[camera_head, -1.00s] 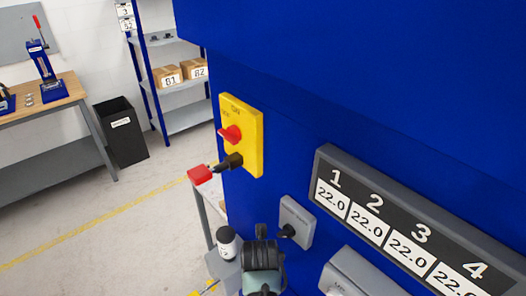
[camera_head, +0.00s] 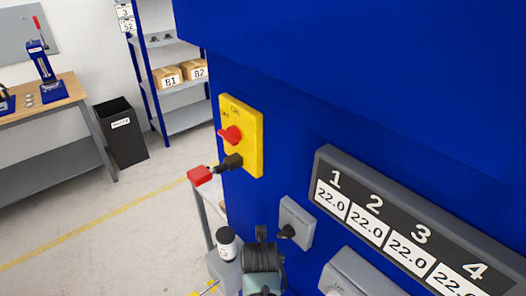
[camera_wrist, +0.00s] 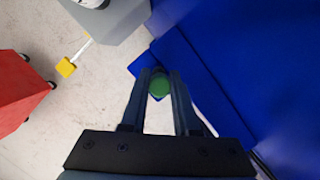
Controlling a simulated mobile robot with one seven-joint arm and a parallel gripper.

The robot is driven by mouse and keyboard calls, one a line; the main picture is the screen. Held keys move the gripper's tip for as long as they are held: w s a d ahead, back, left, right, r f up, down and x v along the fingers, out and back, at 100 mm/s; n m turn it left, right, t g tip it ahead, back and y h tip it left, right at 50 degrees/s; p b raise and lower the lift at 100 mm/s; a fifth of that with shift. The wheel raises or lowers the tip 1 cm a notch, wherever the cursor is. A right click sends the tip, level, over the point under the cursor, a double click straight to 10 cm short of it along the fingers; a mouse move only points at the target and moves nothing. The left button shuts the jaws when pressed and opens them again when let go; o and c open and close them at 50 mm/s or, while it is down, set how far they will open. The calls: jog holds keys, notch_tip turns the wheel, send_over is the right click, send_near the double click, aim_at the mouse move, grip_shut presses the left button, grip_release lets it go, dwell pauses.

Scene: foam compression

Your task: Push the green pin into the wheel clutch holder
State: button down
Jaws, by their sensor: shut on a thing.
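The green pin (camera_wrist: 159,87) shows as a green round end between the fingertips in the wrist view. My gripper (camera_wrist: 159,84) is shut on it, with one dark finger on each side. The rest of the pin is hidden by the viewing angle. A blue angular part (camera_wrist: 186,62) lies behind the fingertips; I cannot tell whether the pin touches it. I cannot make out the wheel clutch holder in either view.
A large blue machine (camera_head: 370,90) fills the right side, with a yellow switch plate (camera_head: 245,140), a red-ended black lever (camera_head: 199,175) and a numbered display (camera_head: 385,225). A black bin (camera_head: 122,133), workbench (camera_head: 40,105) and shelf (camera_head: 180,85) stand behind. The floor between is clear.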

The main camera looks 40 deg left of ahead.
jog(key=shift+f+b, duration=0.95)
jog(key=shift+f, duration=0.45)
